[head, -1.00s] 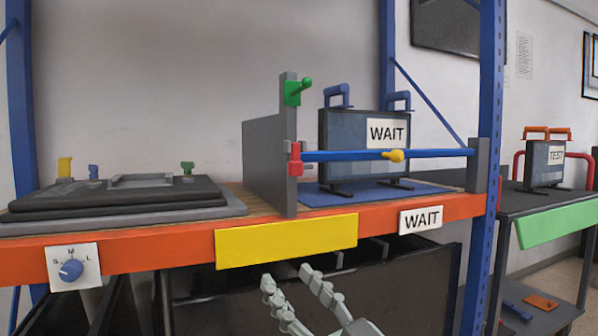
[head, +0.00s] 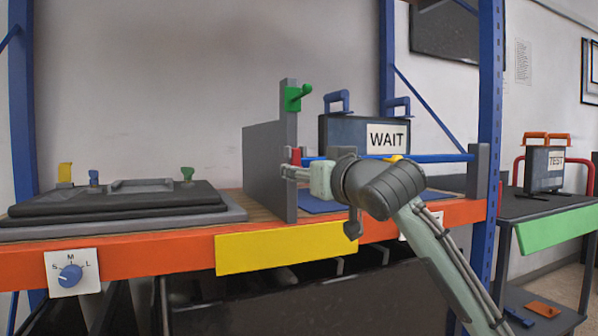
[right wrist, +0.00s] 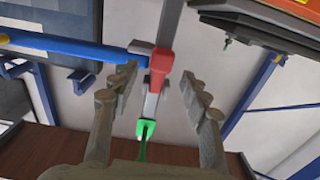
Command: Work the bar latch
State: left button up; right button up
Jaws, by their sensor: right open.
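The blue bar (head: 440,158) lies level across the front of a screen unit signed WAIT (head: 350,128), with a yellow knob (head: 395,157) on it. Its left end meets a red block (head: 295,155) at the grey post (head: 291,205); a green catch (head: 297,96) is higher on that post. My arm hides part of the bar.
A dark flat panel (head: 120,197) lies on the shelf at left, above a dial (head: 70,274). The orange shelf edge (head: 150,248) carries a yellow plate (head: 285,248). A cart (head: 555,208) with a TEST unit (head: 545,168) stands at right.

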aim_at(296, 165)
jog(key=shift+x, duration=1.5)
jog(key=shift+c, duration=0.6)
grip_shut()
